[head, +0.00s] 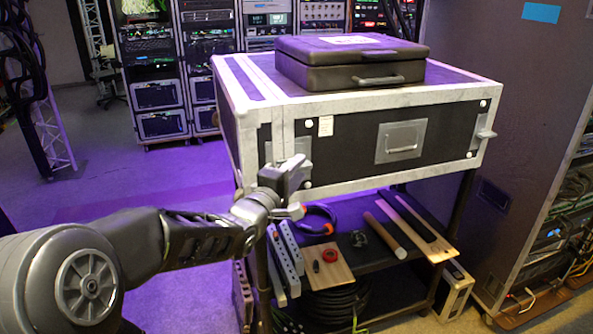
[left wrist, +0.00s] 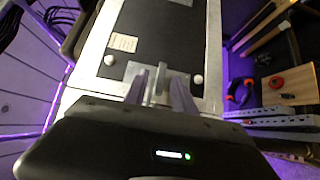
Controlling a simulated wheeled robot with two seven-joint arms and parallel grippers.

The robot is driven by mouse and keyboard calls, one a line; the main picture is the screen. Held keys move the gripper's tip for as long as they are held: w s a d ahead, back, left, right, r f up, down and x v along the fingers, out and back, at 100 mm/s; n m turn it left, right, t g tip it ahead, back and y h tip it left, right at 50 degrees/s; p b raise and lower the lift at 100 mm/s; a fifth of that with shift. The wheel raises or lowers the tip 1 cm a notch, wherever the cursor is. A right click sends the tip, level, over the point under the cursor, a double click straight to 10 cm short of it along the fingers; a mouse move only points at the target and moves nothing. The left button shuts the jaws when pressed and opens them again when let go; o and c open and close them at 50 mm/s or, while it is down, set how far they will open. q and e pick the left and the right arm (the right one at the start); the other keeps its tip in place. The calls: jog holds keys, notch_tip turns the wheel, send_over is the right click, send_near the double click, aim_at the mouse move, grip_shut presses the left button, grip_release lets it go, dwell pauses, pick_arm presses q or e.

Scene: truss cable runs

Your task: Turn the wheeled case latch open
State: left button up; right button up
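The large case (head: 350,140) is black with silver edging and rests on a cart. A grey latch plate with an upright piece, the left latch (left wrist: 157,84), is on its front near the left end. My left gripper (head: 296,177) is at that latch and hides most of it in the head view. In the left wrist view its fingers (left wrist: 160,92) stand apart, one on each side of the upright piece. Contact is not clear. Another latch (head: 484,136) sits at the front right end. My right gripper is not in view.
A smaller dark case (head: 352,62) lies on top. The cart's lower shelf (head: 372,262) holds power strips, a board, a red roll and a cable. Equipment racks stand behind, and a tall cabinet (head: 530,130) is close on the right. The floor to the left is open.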

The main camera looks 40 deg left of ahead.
pick_arm(q)
grip_shut()
dwell(0.4)
